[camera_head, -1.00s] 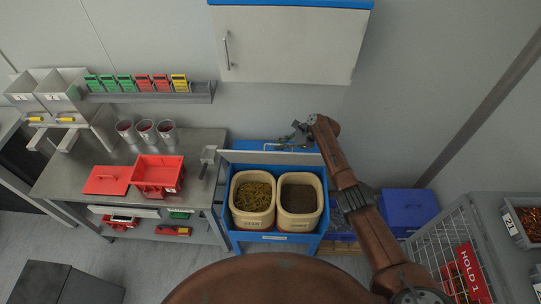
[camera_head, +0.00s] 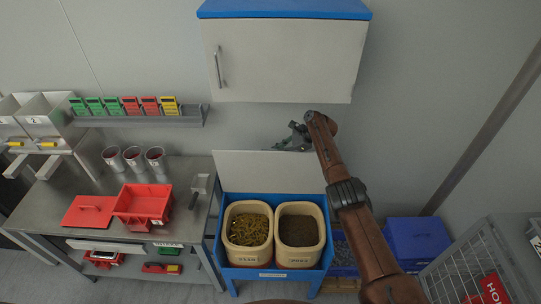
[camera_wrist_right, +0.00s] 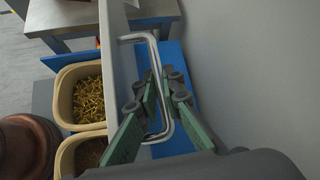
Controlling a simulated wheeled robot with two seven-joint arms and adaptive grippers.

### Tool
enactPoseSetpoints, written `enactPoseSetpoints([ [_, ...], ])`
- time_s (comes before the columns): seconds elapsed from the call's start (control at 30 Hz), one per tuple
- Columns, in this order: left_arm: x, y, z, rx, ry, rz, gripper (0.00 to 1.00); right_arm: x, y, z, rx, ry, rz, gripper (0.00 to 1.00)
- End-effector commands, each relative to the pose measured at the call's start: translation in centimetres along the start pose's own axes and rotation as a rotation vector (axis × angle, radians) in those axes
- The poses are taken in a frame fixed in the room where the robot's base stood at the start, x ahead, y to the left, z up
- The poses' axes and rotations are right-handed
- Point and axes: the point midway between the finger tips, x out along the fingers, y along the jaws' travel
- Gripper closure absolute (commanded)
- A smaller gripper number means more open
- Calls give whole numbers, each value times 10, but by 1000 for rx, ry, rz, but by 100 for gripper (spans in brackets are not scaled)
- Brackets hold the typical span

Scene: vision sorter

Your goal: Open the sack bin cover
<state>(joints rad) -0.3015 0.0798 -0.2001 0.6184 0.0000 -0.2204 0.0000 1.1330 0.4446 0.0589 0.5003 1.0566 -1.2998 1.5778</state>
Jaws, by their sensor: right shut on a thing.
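The sack bin is a blue frame (camera_head: 229,265) holding two cream sacks, one with yellow bits (camera_head: 249,230) and one with dark bits (camera_head: 299,232). Its pale grey cover (camera_head: 262,172) stands raised behind the sacks, leaving both uncovered. In the right wrist view the cover (camera_wrist_right: 117,65) is seen nearly edge-on, with a silver bar handle (camera_wrist_right: 138,37) on it. My right gripper (camera_head: 296,138) is at the cover's upper edge; its green fingers (camera_wrist_right: 163,88) are shut on the handle. My left gripper is out of view.
A white wall cabinet (camera_head: 285,60) hangs above the raised cover. A steel bench (camera_head: 62,218) with red trays stands at left. A blue tote (camera_head: 415,240) and a wire cage (camera_head: 455,275) are at right. The wall is close behind the cover.

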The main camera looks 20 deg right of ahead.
Motion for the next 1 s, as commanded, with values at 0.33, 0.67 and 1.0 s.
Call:
enactPoseSetpoints([
  [0.33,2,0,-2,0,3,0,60,-4,-6,-4,0,2,-17,100],
  [0.67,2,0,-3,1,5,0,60,-4,-5,-4,1,2,-14,78],
  [1.0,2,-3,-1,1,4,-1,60,-3,-4,-2,0,1,-9,75],
])
